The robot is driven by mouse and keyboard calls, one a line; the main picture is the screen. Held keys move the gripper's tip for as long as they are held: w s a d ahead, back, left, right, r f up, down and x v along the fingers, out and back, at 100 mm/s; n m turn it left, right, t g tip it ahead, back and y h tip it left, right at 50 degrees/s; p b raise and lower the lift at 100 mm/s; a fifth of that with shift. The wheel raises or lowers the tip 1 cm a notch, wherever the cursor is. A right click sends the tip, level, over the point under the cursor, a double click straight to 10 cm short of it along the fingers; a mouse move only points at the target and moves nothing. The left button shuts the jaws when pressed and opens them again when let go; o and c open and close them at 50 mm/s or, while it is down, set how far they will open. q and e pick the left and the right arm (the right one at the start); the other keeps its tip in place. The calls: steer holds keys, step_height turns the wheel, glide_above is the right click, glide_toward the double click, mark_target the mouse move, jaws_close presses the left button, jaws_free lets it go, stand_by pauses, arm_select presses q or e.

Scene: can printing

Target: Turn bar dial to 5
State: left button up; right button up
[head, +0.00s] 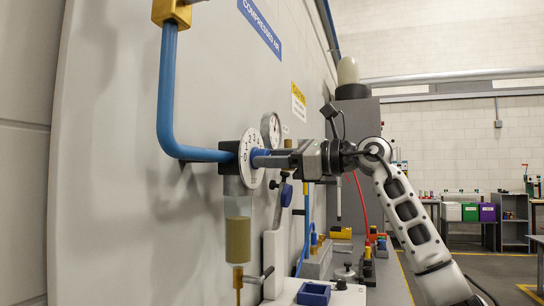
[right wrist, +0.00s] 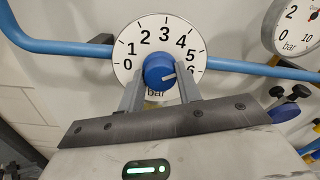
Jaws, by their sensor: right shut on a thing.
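The bar dial (head: 246,168) is a round white plate with numbers 0 to 6 on the wall-mounted regulator. It faces me in the right wrist view (right wrist: 133,58). Its blue knob (right wrist: 158,67) sits at the centre, with a pale pointer mark directed to the right, roughly toward 6; its exact reading is hard to tell. My right gripper (head: 270,158) reaches the dial from the right. In the right wrist view its two fingers (right wrist: 161,85) are on either side of the knob, shut on it. My left gripper is not in view.
A blue pipe (head: 168,100) runs into the regulator from the left. A round pressure gauge (head: 270,129) hangs just behind the dial. A filter bowl (head: 237,235) hangs below it. A bench with fittings extends along the wall; open floor lies to the right.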

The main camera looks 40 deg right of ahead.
stand_by(0.4)
steer(key=o, duration=1)
arm_select(q)
steer(key=b, duration=0.2)
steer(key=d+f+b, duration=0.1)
steer(key=b, duration=0.2)
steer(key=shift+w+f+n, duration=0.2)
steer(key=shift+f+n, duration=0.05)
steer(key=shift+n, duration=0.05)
arm_select(e)
steer(key=v, duration=1.6)
